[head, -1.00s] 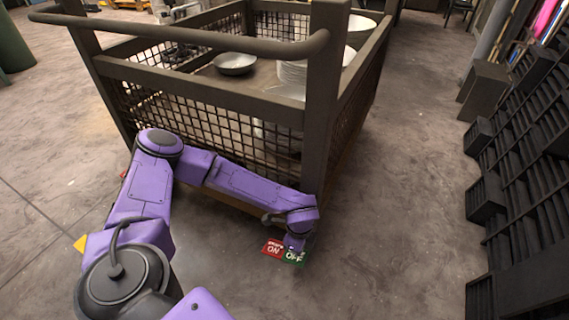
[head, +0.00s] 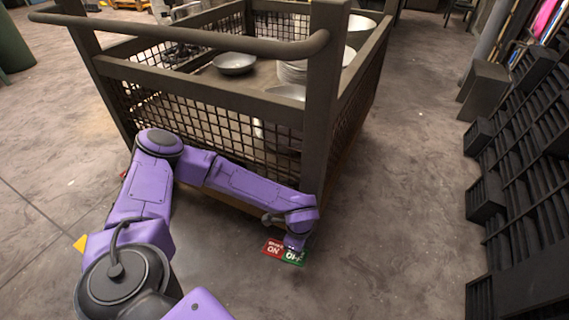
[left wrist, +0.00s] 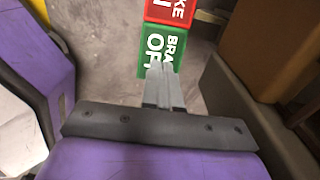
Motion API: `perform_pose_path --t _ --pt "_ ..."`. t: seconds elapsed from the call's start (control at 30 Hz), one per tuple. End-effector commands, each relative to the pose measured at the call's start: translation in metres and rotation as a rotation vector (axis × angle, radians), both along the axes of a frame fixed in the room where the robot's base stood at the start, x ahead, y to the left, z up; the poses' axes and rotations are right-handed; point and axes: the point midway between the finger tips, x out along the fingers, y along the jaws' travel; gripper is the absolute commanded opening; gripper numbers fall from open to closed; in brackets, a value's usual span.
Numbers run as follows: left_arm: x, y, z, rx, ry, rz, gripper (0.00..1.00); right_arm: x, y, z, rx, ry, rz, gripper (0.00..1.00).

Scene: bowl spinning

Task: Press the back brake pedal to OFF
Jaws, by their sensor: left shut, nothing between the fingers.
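The back brake pedal shows at the cart's near bottom corner, with a red ON half (head: 272,249) and a green OFF half (head: 294,257). In the left wrist view the green OFF half (left wrist: 150,48) lies at the fingertips, with the red ON half (left wrist: 170,11) beyond it. My left gripper (head: 291,247) reaches down to the pedal, and in the wrist view its fingers (left wrist: 162,70) are shut and empty. The tips overlap the lower part of the OFF half; I cannot tell whether they touch it. My right gripper is not in view.
Dark crates (head: 520,180) line the right side. The floor (head: 400,180) between cart and crates is clear.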

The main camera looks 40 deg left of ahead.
Motion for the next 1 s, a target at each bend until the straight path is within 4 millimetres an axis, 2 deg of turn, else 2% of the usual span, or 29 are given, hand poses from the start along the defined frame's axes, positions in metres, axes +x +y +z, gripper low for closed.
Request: perform_pose_path --t 1.0 --pt "0.000 0.000 -0.014 0.000 0.000 0.000 0.00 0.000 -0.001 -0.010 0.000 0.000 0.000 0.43"
